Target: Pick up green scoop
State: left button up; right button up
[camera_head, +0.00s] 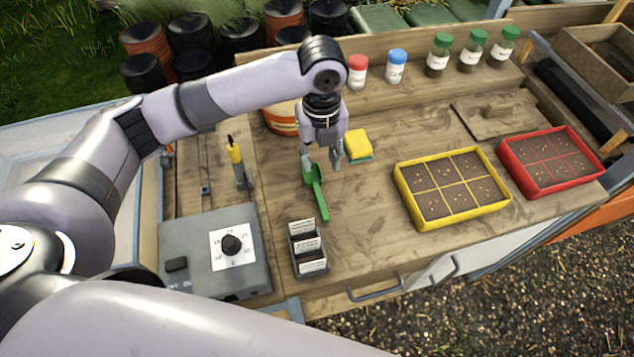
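The green scoop (320,199) lies on the wooden bench, its handle pointing toward the bench's front edge. My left gripper (321,166) points down at the scoop's far end. Its two fingers are apart, one beside the left of the scoop's head and the other to its right. I cannot tell whether a finger touches the scoop. The gripper partly hides the scoop's far end. My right gripper is not in view.
A yellow-and-green sponge (358,144) lies close right of the gripper. A label holder (307,248) stands nearer the front, beside a grey control box (214,252). A yellow seed tray (405,196) and red tray (517,182) are right. An orange pot (281,119) is behind.

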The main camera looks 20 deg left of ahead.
pick_arm(q)
jog(key=p, duration=0.1)
send_over(319, 194)
notch_tip(319, 194, down, 6)
jog(key=shift+d+r, duration=0.1)
jog(key=shift+r, duration=0.15)
jog(key=f, duration=0.2)
jog(key=shift+w+f, duration=0.2)
jog(key=shift+f, duration=0.1)
jog(key=shift+s+f+p, duration=0.1)
jog(key=shift+f+p, duration=0.15)
jog(key=shift+p, duration=0.2)
notch_tip(319, 194, down, 4)
jog(key=shift+s+r+p, duration=0.1)
jog(key=shift+r+p, duration=0.1)
jog(key=shift+p, duration=0.55)
jog(key=shift+f, duration=0.6)
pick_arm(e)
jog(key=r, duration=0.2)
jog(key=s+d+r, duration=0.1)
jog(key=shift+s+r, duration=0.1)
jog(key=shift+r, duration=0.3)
pick_arm(q)
jog(key=shift+c, duration=0.4)
grip_shut()
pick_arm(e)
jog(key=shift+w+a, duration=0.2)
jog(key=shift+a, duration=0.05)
